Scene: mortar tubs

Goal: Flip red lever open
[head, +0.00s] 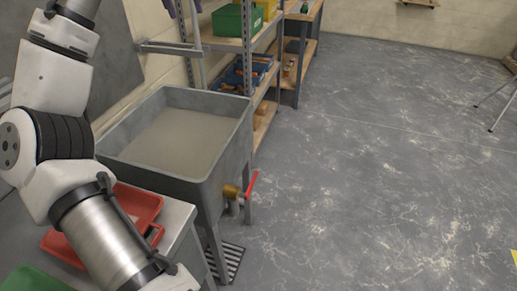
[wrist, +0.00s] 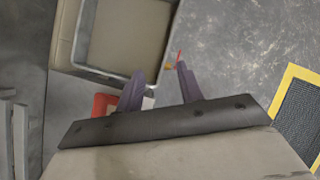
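The red lever (head: 252,185) sits on a brass valve (head: 231,192) at the lower front of a grey tub (head: 217,183) on legs. In the head view the lever slants upward, away from the tub wall. In the wrist view the red lever (wrist: 180,54) shows as a small tip just beyond my right finger, with the brass valve (wrist: 168,67) beside it; part of the lever seems hidden by that finger. My gripper (wrist: 159,77) has its two purple fingers spread apart with nothing held between them.
A red tray (head: 137,204) lies on a grey bench left of the tub, with a green tray (head: 32,280) nearer. A floor grate (head: 229,262) lies below the valve. Shelves (head: 232,43) stand behind. The floor at right is open, with a yellow-edged mat (wrist: 300,110).

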